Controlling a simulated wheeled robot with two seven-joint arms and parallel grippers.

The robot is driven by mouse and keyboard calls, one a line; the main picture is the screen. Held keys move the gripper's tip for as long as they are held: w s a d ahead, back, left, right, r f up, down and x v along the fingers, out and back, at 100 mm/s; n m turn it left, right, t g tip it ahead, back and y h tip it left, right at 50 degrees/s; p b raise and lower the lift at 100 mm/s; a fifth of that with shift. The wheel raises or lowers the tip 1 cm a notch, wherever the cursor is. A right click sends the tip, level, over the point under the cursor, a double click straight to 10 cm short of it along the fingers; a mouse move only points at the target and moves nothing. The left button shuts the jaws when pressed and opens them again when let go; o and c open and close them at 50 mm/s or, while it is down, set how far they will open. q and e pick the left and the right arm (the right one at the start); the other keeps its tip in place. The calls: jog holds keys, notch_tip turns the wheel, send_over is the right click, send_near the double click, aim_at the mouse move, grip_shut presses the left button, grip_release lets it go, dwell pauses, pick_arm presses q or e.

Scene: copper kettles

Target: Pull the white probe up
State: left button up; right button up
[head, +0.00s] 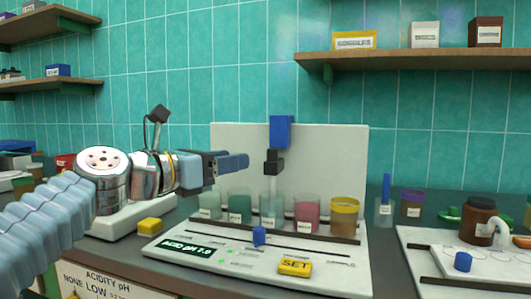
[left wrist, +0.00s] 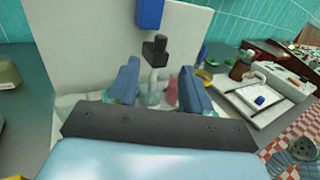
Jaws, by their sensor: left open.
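The white probe is a pale stem (left wrist: 153,78) hanging under a black block (left wrist: 155,48) in the left wrist view. In the head view the black block (head: 273,162) sits below a blue block (head: 281,131) on a white upright panel, above the middle beaker (head: 273,210). The probe's lower end is hard to make out among the beakers. My left gripper (head: 240,161) points right, just left of the black block. In the left wrist view its two blue fingers (left wrist: 160,80) are apart, with the pale stem showing between them and nothing held.
Several beakers of coloured liquid stand in a row on the white device, including a pink one (head: 306,212) and a yellow-rimmed one (head: 344,217). A yellow SET button (head: 295,268) and a blue knob (head: 259,235) are in front. A second white device (head: 450,275) stands right.

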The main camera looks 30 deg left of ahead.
aim_at(268, 154)
pick_arm(q)
jog(key=x, duration=1.2)
jog(key=shift+w+d+f+p, duration=0.1)
jog(key=shift+w+d+p, duration=0.1)
jog(key=shift+p, duration=0.1)
jog(key=shift+c, duration=0.4)
grip_shut()
